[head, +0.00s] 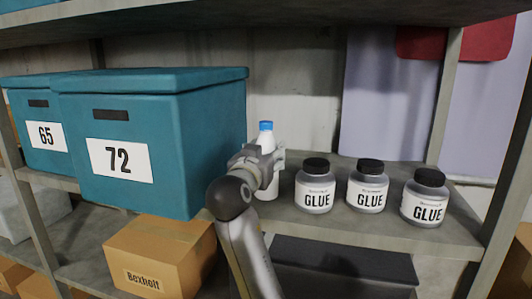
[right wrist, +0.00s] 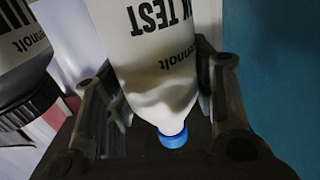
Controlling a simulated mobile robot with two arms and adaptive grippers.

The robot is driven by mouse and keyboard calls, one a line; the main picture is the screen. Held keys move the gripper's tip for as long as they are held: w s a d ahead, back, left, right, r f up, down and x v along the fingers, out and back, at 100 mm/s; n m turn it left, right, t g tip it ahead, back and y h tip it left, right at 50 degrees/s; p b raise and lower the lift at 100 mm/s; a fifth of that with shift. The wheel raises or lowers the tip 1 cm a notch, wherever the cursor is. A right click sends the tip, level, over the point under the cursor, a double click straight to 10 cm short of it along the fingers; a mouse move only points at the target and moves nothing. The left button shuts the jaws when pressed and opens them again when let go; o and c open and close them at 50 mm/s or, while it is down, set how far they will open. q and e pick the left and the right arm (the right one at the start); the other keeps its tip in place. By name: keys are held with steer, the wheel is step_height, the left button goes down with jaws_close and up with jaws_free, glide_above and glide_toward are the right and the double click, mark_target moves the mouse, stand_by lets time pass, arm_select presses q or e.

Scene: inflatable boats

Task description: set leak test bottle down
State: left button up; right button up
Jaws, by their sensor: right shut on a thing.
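The leak test bottle (head: 266,134) is white with a blue cap and stands upright between the blue box 72 and the nearest glue jar. My right gripper (head: 264,163) is shut around its middle. The bottle's base is just at the shelf (head: 340,222) surface; I cannot tell if it touches. In the right wrist view the bottle (right wrist: 150,50) shows upside down between the fingers, with part of its "TEST" label and its blue cap visible. My left gripper is not in view.
Three glue jars (head: 315,186) with black lids stand in a row right of the bottle. The lidded blue box (head: 185,150) marked 72 is close on the left. Another shelf board (head: 270,22) runs overhead. A cardboard box (head: 160,255) sits below.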

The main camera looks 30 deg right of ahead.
steer(key=shift+f, duration=0.1)
steer(key=o, duration=1.1)
steer(key=shift+o, duration=1.3)
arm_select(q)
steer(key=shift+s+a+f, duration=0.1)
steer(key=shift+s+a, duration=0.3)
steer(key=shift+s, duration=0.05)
arm_select(e)
steer(key=shift+a, duration=0.1)
arm_select(q)
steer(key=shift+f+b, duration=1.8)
steer(key=shift+b, duration=0.05)
arm_select(e)
steer(key=shift+v, duration=6)
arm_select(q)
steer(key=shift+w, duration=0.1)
